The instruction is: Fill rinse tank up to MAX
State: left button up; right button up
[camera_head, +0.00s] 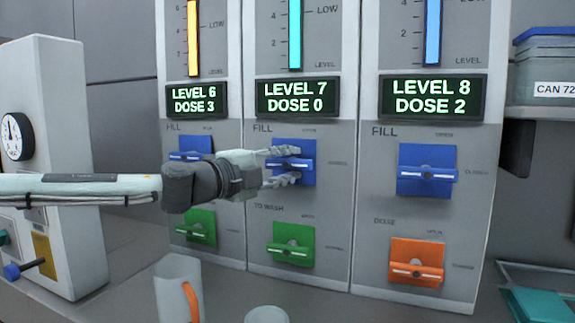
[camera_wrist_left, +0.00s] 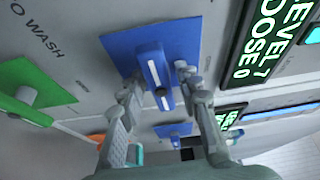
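Three tank panels stand side by side, each with a blue FILL valve. In the left wrist view gaps show between fingers and handle. No label reading rinse or MAX is visible. My right gripper is out of view.
A green TO WASH handle (camera_head: 292,245) sits below. The right panel has a blue handle (camera_head: 428,172) and an orange one (camera_head: 416,264). A clear jug (camera_head: 176,287) and a round container (camera_head: 267,315) stand in front. A gauge machine (camera_head: 52,150) is at left.

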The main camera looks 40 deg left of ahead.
pick_arm(q)
jog(key=shift+s, duration=0.1)
dwell(0.3)
jog(key=shift+s+a+r, duration=0.15)
jog(key=shift+s, duration=0.75)
jog(key=s, duration=0.3)
jog(key=s+a, duration=0.1)
jog(key=s, duration=0.6)
jog(key=shift+a+f, duration=0.25)
jog(key=shift+a, duration=0.05)
jog(key=shift+w, duration=0.1)
